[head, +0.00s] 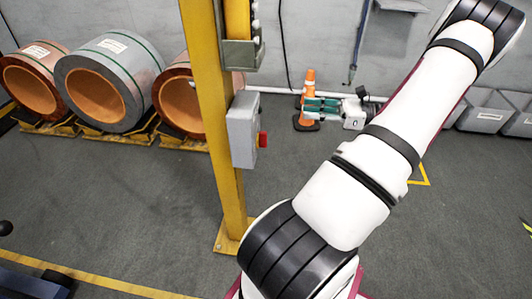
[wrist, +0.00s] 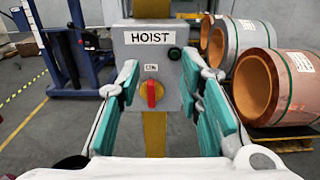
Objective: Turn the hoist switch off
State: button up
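The hoist switch is a grey box (head: 243,130) on a yellow post, with a red knob (head: 263,140) on its right face. In the wrist view the box (wrist: 125,55) faces me and is labelled HOIST. Its red knob (wrist: 151,93) stands upright, below a small label too blurred to read surely. My gripper (head: 308,108) has teal fingers pointing left toward the box, apart from it in the head view. In the wrist view my gripper (wrist: 159,75) is open and empty, its fingers on either side of the knob's line.
The yellow post (head: 213,100) rises from a floor plate. Large copper coils (head: 98,88) lie on yellow cradles at the left. An orange cone (head: 308,88) stands behind my gripper. A blue wheeled lift (wrist: 70,50) stands left in the wrist view.

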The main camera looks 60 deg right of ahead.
jog(key=b, duration=0.6)
send_near(262, 140)
jog(key=b+x, duration=0.3)
jog(key=x, duration=0.4)
jog(key=shift+w+d+r+b, duration=0.3)
jog(key=shift+w+d+r, duration=0.05)
jog(key=shift+r, duration=0.05)
grip_shut()
